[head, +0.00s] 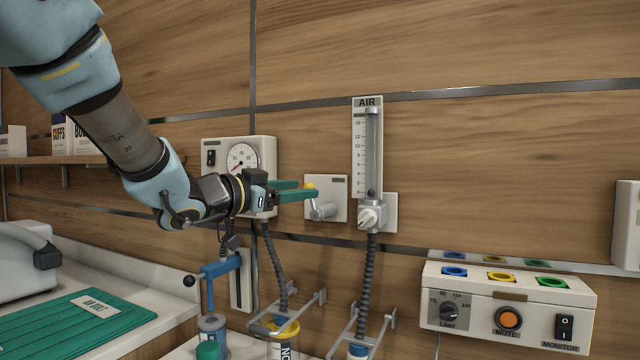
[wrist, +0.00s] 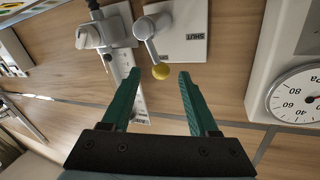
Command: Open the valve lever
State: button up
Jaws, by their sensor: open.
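The valve lever is a grey arm with a yellow ball end on a pale wall plate (head: 339,188). In the head view its grey body (head: 323,210) shows below the fingers, and the yellow ball (head: 310,186) is partly hidden by them. In the wrist view the lever arm (wrist: 151,45) runs from its pivot down to the yellow ball (wrist: 161,72); the plate (wrist: 180,40) carries the word SHUT. My gripper (head: 307,189) is open, its green fingers apart. In the wrist view the ball lies between the fingertips (wrist: 159,74); I cannot tell whether either finger touches it.
A gauge unit (head: 240,160) is left of the plate, behind my wrist. The AIR flowmeter (head: 368,150) with its hose (head: 366,275) is close on the right. Wire holders (head: 285,315) are below. A control box (head: 507,303) is at lower right. The wall above is clear.

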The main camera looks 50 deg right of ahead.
jog(key=d+p, duration=0.2)
jog(key=d, duration=0.5)
jog(key=shift+s, duration=0.2)
jog(key=shift+c, duration=0.3)
grip_shut()
